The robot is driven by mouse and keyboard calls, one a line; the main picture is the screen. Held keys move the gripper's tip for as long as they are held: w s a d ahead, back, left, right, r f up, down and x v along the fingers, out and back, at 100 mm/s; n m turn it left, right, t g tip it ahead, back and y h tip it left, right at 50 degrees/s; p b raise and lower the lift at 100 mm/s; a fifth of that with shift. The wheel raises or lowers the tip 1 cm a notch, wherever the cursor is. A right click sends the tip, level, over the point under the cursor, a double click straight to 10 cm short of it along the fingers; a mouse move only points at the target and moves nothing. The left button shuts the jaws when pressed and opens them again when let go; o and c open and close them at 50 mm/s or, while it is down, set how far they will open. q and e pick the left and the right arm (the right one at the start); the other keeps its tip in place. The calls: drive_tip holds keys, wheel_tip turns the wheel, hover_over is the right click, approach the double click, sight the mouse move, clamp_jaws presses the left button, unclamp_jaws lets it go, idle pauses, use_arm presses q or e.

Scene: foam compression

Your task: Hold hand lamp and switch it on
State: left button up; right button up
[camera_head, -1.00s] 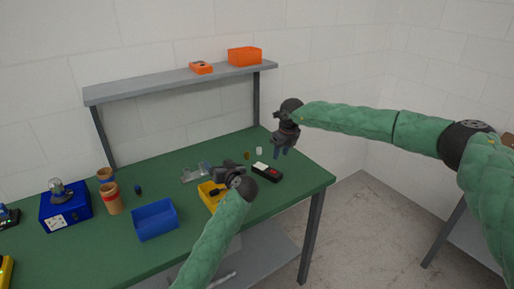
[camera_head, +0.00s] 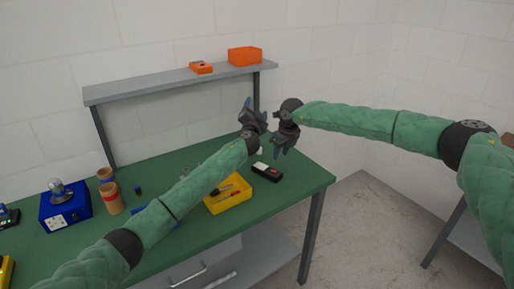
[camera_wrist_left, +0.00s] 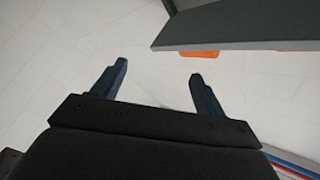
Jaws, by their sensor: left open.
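No thing is plainly recognisable as a hand lamp. A small black device (camera_head: 267,172) with a white patch and a red part lies on the green table near its right end, and it may be the lamp. My left gripper (camera_head: 250,106) is raised above the table's back right, pointing up, beside my right gripper. The left wrist view shows its fingers (camera_wrist_left: 156,85) spread apart with nothing between them. My right gripper (camera_head: 282,152) hangs above the black device, fingers down. Its finger gap is too small to read.
A yellow bin (camera_head: 244,203) with tools stands left of the device. A blue bin is mostly hidden by my left arm. A blue box (camera_head: 78,217) and brown cups (camera_head: 112,205) stand at left.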

use_arm(q)
drive_tip(key=w+d+r+m+g+h, duration=0.3)
drive_tip(key=d+r+m+h, duration=0.15)
drive_tip(key=m+h, duration=0.35)
drive_tip(key=m+g+y, duration=0.7)
drive_tip(key=g+y, duration=0.3)
drive_tip(key=g, duration=0.7)
hover_over(257, 164)
wheel_tip(257, 164, down, 21)
drive_tip(key=shift+r, duration=0.15)
drive_tip(key=shift+f, duration=3.7)
